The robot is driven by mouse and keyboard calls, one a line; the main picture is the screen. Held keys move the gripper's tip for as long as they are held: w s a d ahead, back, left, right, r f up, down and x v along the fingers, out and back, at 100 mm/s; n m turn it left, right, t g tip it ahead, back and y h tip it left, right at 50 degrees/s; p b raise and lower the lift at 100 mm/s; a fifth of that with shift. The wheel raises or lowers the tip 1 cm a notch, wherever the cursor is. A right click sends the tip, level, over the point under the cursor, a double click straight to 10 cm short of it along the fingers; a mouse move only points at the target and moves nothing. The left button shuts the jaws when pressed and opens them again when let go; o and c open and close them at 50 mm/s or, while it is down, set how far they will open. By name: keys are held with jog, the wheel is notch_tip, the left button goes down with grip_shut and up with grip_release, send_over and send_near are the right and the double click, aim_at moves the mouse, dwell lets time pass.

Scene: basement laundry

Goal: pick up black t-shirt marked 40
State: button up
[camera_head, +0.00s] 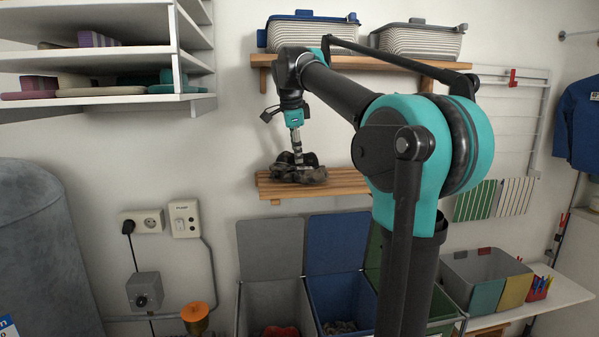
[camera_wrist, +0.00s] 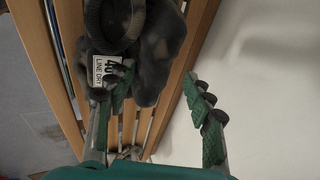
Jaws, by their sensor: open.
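The black t-shirt (camera_head: 312,177) lies crumpled on the slatted wooden wall shelf (camera_head: 346,186). In the wrist view the t-shirt (camera_wrist: 155,68) is a dark bundle with a white label (camera_wrist: 106,68) reading 40 and LINE DRY. My gripper (camera_head: 297,158) is just above the bundle in the head view. In the wrist view my gripper (camera_wrist: 158,85) is open; one finger overlaps the t-shirt by the label, and the other is apart to the right, over the pale wall side. Whether the left finger touches the cloth I cannot tell.
An upper shelf (camera_head: 345,62) holds two baskets above my gripper. Sorting bins (camera_head: 338,290) with raised lids stand below. A white shelf unit (camera_head: 110,60) with folded cloths is at the upper left. Outlets (camera_head: 158,221) are on the wall at lower left.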

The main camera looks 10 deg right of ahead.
grip_shut()
dwell(0.4)
